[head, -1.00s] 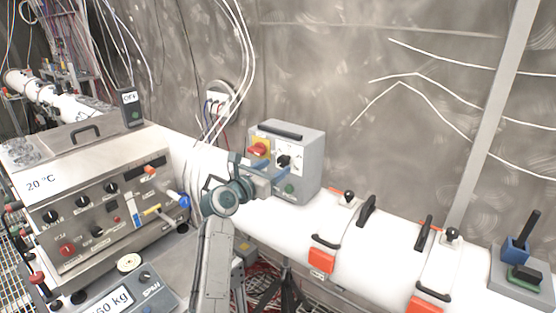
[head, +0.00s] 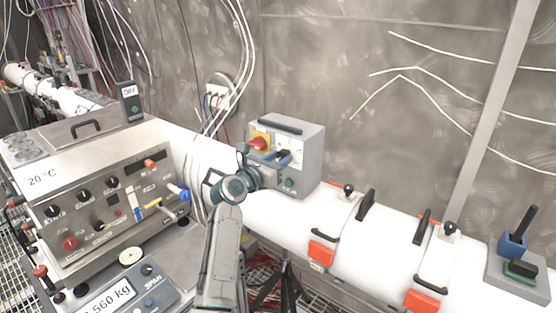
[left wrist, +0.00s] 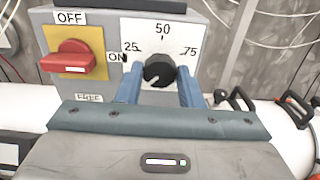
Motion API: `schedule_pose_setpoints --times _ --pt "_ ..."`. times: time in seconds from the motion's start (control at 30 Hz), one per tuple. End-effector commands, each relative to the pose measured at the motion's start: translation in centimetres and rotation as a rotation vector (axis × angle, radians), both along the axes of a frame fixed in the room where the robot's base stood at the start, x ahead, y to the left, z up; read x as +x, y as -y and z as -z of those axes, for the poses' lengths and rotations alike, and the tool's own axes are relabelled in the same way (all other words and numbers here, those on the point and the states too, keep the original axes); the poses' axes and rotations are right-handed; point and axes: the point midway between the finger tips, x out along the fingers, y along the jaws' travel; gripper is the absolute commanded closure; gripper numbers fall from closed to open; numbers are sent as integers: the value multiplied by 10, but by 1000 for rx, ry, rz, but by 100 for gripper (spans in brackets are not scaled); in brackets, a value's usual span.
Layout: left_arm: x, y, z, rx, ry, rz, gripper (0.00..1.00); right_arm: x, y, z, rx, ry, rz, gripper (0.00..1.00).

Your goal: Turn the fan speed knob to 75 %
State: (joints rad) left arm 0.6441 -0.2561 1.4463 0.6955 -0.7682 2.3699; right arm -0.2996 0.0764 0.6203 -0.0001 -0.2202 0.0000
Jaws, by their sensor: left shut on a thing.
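The fan speed knob (left wrist: 159,71) is round and black on a white dial plate (left wrist: 181,33) marked 25, 50 and 75. A pale mark on the knob points to the lower left in the left wrist view, away from the 75. My left gripper (head: 280,157) is shut on the knob, with one blue finger (left wrist: 131,82) on its left and the other (left wrist: 188,88) on its right. The dial is on the front of a grey control box (head: 308,163). The gripper partly hides the knob in the head view. My right gripper is not in view.
A red switch (left wrist: 75,58) on a yellow plate, between OFF and ON labels, sits left of the dial. A green button (head: 290,183) is below it. The box stands by a white pipe (head: 262,212) with orange-tabbed clamps. A steel instrument panel (head: 112,205) is at left.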

Motion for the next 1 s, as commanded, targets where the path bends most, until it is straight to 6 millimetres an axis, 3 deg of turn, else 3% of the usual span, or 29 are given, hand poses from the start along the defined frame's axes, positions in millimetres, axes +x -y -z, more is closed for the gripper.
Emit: schedule_pose_setpoints --times 0.37,1.0 --pt "0 0 1 116 83 1 89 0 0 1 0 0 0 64" --pt "0 0 3 595 430 2 89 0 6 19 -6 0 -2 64"
